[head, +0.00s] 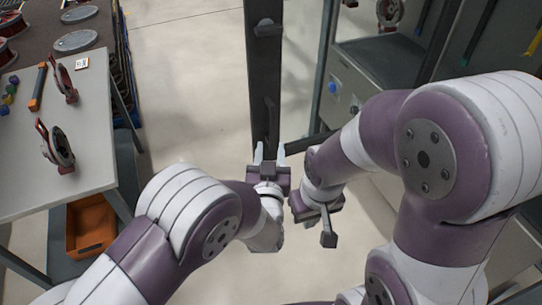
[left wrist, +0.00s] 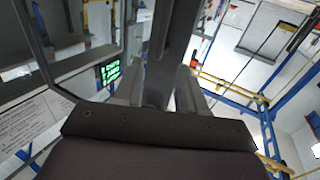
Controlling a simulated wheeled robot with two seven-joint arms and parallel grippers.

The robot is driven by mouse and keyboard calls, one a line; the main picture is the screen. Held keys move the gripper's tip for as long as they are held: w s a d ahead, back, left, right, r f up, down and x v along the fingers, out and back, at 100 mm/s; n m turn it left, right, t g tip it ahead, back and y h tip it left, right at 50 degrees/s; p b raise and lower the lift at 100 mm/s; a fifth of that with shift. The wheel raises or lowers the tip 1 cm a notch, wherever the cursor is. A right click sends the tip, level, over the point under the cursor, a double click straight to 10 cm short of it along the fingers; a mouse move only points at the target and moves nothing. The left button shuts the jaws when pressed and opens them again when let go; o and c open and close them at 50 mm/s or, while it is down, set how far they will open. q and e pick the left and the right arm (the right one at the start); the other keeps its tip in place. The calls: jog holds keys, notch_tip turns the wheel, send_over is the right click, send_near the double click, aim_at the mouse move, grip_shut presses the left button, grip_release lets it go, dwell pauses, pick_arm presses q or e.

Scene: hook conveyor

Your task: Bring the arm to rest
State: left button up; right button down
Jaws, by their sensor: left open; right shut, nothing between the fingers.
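My left gripper (head: 269,154) is open at the near end of a dark beam (head: 264,70) in the head view. Its two pale fingers stand apart, and no object is held. In the left wrist view the fingers of my left gripper (left wrist: 160,88) show either side of a dark bar (left wrist: 170,45); I cannot tell whether the bar is between them or beyond them. My right gripper (head: 328,238) is shut and empty, just right of the left one and pointing down.
Dark hooks (head: 267,28) sit on the beam. A table (head: 95,150) at left carries red-rimmed reels (head: 55,147) and an orange-and-black tool (head: 39,87). An orange bin (head: 91,226) is below it. A grey cabinet (head: 385,70) stands at right. Floor (head: 190,90) between is clear.

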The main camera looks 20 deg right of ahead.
pick_arm(q)
jog(key=shift+w, duration=0.15)
jog(key=s+f+m+g, duration=0.2)
jog(key=s+f+g, duration=0.4)
jog(key=f+g, duration=0.3)
jog(key=s+a+f+g+y, duration=0.2)
jog(key=s+a+f, duration=0.1)
jog(key=a, duration=0.3)
jog(key=s+a+r+n+g+y, duration=0.1)
jog(key=s+a+r, duration=0.1)
jog(key=a, duration=0.6)
jog(key=s+a+r+n+g+y, duration=0.1)
jog(key=s+a+r+n+g, duration=0.1)
jog(key=a, duration=0.7)
jog(key=s+a+r+n+g+y, duration=0.1)
jog(key=s+a+r+n, duration=0.1)
jog(key=a, duration=0.7)
notch_tip(320, 180, up, 2)
jog(key=shift+s+a+r+g+y, duration=0.3)
jog(key=shift+s+g, duration=0.1)
jog(key=shift+s, duration=0.45)
jog(key=shift+f, duration=0.1)
